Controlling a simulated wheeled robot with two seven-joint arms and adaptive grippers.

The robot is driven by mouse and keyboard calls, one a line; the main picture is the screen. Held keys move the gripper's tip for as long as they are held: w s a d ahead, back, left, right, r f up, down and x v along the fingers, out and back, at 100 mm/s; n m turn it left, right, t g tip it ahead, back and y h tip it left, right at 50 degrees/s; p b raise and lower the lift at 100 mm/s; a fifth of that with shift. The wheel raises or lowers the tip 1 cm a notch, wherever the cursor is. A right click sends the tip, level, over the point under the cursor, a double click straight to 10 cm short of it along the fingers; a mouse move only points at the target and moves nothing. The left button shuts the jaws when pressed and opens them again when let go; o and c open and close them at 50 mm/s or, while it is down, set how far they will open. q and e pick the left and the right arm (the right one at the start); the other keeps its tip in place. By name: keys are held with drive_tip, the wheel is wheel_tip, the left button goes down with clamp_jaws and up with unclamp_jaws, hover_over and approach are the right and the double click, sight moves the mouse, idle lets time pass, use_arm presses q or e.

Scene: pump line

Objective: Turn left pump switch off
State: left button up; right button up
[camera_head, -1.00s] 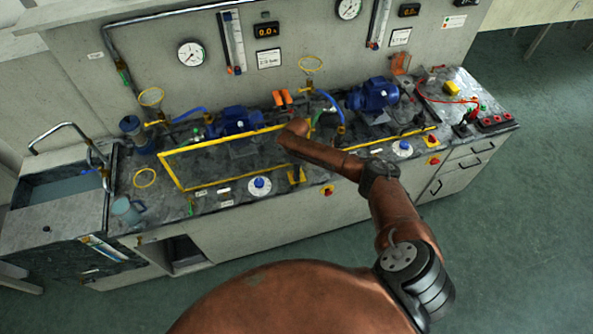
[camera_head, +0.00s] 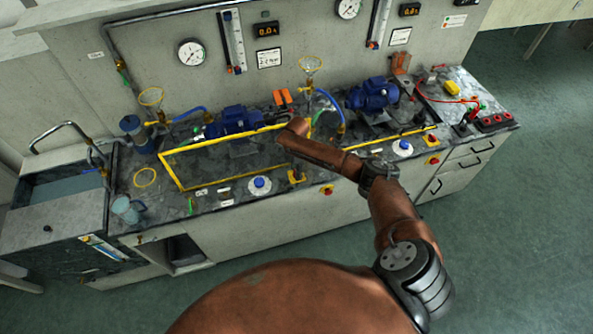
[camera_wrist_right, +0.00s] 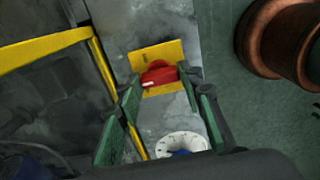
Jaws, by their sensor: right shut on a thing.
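The left pump switch, a red knob (camera_wrist_right: 158,74) on a yellow plate (camera_wrist_right: 172,52), shows between my fingers in the right wrist view. In the head view its yellow plate (camera_head: 296,179) sits at the bench's front, right of a white dial with a blue knob (camera_head: 260,185). My right gripper (camera_wrist_right: 162,84) reaches down over the plate and is shut on the red knob, with a green-padded finger on either side. In the head view my own arm partly covers this area. The left pump (camera_head: 238,121) is blue and stands behind a yellow frame. My left gripper is out of view.
The yellow frame (camera_wrist_right: 48,49) runs close beside the switch, and the white dial (camera_wrist_right: 181,143) is near my fingers. Another red switch (camera_head: 327,190) is on the bench front. A second blue pump (camera_head: 373,95) stands to the right. The floor in front is clear.

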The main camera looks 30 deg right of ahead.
drive_tip(key=o, duration=1.2)
drive_tip(key=shift+c, duration=0.2)
wheel_tip(320, 180, up, 12)
